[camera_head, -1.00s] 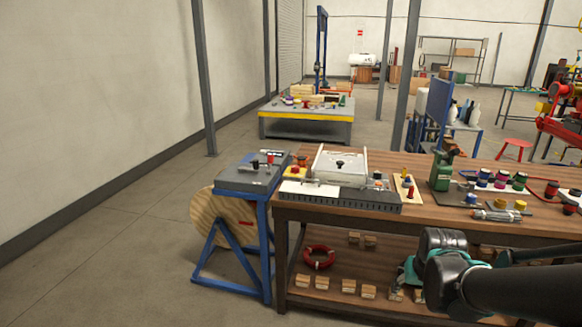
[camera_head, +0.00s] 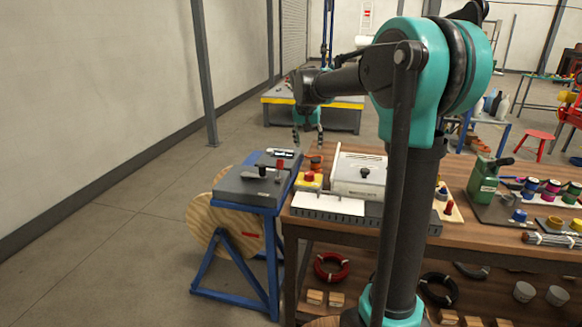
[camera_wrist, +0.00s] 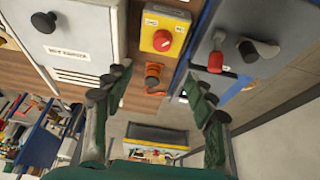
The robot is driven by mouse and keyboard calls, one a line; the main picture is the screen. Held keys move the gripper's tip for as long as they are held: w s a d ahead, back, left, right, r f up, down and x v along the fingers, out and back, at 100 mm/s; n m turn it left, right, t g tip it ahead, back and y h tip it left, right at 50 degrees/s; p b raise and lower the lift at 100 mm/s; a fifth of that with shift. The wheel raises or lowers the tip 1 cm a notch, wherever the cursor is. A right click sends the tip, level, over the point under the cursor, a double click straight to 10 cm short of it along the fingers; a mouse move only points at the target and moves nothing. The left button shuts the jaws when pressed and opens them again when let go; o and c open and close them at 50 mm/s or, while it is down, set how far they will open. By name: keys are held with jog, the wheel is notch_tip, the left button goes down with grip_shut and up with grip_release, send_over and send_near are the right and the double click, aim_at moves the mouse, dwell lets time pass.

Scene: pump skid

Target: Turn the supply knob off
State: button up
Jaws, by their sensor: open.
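A red rotary knob (camera_wrist: 163,40) sits on a yellow box (camera_wrist: 178,17) with small white labels in the wrist view; no label is clear enough to name it as the supply knob. The yellow box (camera_head: 306,183) stands at the bench's left end in the head view. My gripper (camera_head: 308,140) is open and empty, pointing down above and beyond the box. Its fingers (camera_wrist: 155,84) show spread in the wrist view, with an orange fitting (camera_wrist: 153,77) between them in the picture. The red knob lies outside the fingertips, apart from them.
A grey box (camera_head: 250,190) with a black knob and a red-topped lever stands on a blue stand left of the bench. A white lidded case (camera_head: 358,178) with a black knob sits right of the yellow box. Open floor (camera_head: 130,240) lies at left.

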send_near(309, 173)
jog(key=x, duration=0.8)
jog(key=shift+d+f, duration=0.1)
jog(key=shift+f, duration=0.3)
jog(key=shift+c, duration=0.2)
jog(key=c, duration=1.1)
